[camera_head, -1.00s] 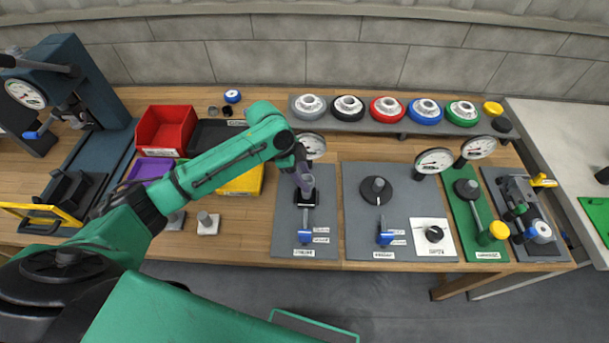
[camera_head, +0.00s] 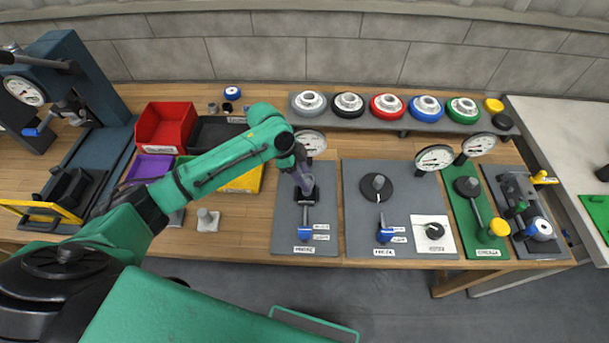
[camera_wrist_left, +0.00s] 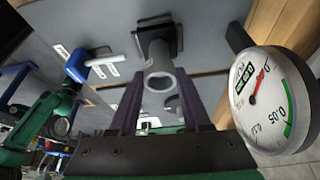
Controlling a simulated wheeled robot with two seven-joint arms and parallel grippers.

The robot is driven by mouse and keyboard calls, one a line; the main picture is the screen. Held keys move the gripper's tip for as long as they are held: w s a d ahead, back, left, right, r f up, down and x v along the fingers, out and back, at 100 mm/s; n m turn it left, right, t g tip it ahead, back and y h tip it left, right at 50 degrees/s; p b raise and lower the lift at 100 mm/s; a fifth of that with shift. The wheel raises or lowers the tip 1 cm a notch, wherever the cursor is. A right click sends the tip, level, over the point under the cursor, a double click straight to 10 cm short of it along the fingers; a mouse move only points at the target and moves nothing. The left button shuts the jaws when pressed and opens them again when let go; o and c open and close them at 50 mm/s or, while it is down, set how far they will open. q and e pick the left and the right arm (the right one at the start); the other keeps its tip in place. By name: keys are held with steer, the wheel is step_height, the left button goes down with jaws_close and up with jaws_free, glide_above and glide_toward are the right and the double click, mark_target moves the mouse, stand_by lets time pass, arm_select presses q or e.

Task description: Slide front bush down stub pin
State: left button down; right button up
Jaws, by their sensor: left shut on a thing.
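My left gripper (camera_head: 304,189) reaches over the left grey fixture plate (camera_head: 285,230), at its black block (camera_head: 314,195). In the left wrist view its two purple fingers (camera_wrist_left: 160,105) stand on either side of a grey, hollow round bush (camera_wrist_left: 158,80), and the gripper is shut on it. The bush lines up with a grey post at the black block (camera_wrist_left: 160,32). How far the bush sits on the stub pin is hidden. My right gripper is not in view.
A dial gauge (camera_head: 311,143) stands close behind the gripper; its face is large in the wrist view (camera_wrist_left: 270,98). A blue-ended lever (camera_head: 305,233) lies in front. Another grey plate (camera_head: 355,220) lies to the right. Red (camera_head: 165,128) and yellow (camera_head: 240,182) bins stand left.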

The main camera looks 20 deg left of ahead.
arm_select(q)
steer(key=shift+f, duration=0.15)
steer(key=shift+f+b, duration=0.3)
steer(key=shift+f, duration=0.35)
steer(key=shift+c, duration=1.4)
jaws_free()
steer(key=w+b+v, duration=0.1)
steer(key=b+v, duration=0.1)
steer(key=v, duration=1.2)
steer(key=shift+s+r, duration=0.35)
steer(key=shift+s, duration=0.1)
steer(key=shift+f, duration=0.1)
